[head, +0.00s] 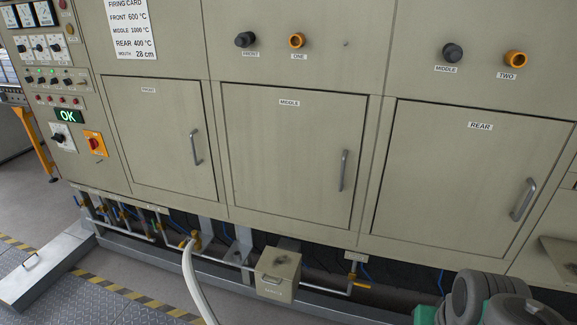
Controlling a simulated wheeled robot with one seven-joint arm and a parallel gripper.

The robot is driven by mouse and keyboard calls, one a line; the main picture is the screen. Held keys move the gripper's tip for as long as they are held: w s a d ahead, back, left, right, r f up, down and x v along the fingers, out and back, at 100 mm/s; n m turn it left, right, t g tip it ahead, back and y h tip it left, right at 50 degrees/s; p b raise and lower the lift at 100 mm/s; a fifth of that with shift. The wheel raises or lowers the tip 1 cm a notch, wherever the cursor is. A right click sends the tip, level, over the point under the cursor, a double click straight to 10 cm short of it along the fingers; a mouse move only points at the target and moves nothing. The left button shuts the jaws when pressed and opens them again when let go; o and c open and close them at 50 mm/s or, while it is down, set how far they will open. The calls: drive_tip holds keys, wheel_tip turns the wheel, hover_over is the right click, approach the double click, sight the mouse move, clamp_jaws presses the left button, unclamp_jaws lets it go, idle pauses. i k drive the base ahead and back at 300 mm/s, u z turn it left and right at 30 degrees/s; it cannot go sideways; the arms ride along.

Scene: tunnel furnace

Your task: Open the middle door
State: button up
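The middle door (288,160) is a beige panel labelled MIDDLE on the furnace front. It looks closed, flush in its dark-edged frame. Its grey vertical bar handle (343,170) is on the door's right side. The front door (155,130) is to its left, with a handle (196,147) on its right side. The rear door (470,180) is to its right, with a handle (523,199) also on its right side. Both look closed. My gripper is not in view, and nothing touches the middle door's handle.
Below the doors run pipes with yellow valves (195,240), and a small beige box (278,274) juts out. A pale hose (192,285) curves down to the front. A control panel (55,95) is at the left. Black-yellow tape (95,281) marks the floor.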

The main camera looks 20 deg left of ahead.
sight(295, 153)
drive_tip(key=z, duration=0.1)
drive_tip(key=k, duration=1)
drive_tip(key=u, duration=1.1)
drive_tip(key=i, duration=1.55)
drive_tip(key=z, duration=1)
